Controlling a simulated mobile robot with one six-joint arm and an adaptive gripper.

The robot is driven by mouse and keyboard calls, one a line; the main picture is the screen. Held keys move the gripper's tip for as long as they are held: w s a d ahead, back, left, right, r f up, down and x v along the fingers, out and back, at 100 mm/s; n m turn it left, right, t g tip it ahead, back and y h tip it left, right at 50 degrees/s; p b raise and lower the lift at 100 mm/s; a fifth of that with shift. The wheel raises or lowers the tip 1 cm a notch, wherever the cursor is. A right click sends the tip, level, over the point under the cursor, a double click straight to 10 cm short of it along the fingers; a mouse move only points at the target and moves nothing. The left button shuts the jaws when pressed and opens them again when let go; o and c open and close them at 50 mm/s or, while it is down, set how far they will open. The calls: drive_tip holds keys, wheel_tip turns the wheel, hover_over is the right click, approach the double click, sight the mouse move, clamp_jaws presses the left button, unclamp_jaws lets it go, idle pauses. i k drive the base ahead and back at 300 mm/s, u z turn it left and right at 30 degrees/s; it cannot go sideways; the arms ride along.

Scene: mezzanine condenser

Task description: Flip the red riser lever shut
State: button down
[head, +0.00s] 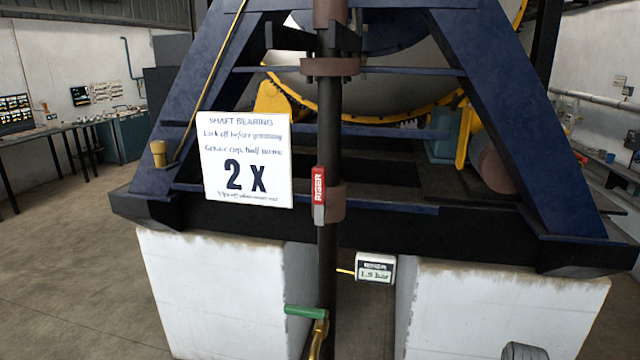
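The red riser lever (319,186) is in the head view, near the middle. It is marked RISER in white and stands upright, in line with the dark vertical riser pipe (327,265). Its lower end is grey metal, next to a brown flange (336,203) on the pipe. I cannot see the valve body behind the lever clearly. My gripper is not in view, and nothing touches the lever.
A green-handled brass valve (305,311) sits lower on the pipe. A small gauge (376,267) reads about 1.5 bar. A white sign (245,160) hangs left of the lever. White plinths (220,290) and a blue frame (480,110) surround the pipe. Floor is clear at left.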

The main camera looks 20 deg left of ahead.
sight(319, 172)
drive_tip(key=z, duration=0.35)
drive_tip(key=k, duration=0.95)
drive_tip(key=u, duration=0.75)
drive_tip(key=i, duration=0.5)
drive_tip(key=u, duration=0.05)
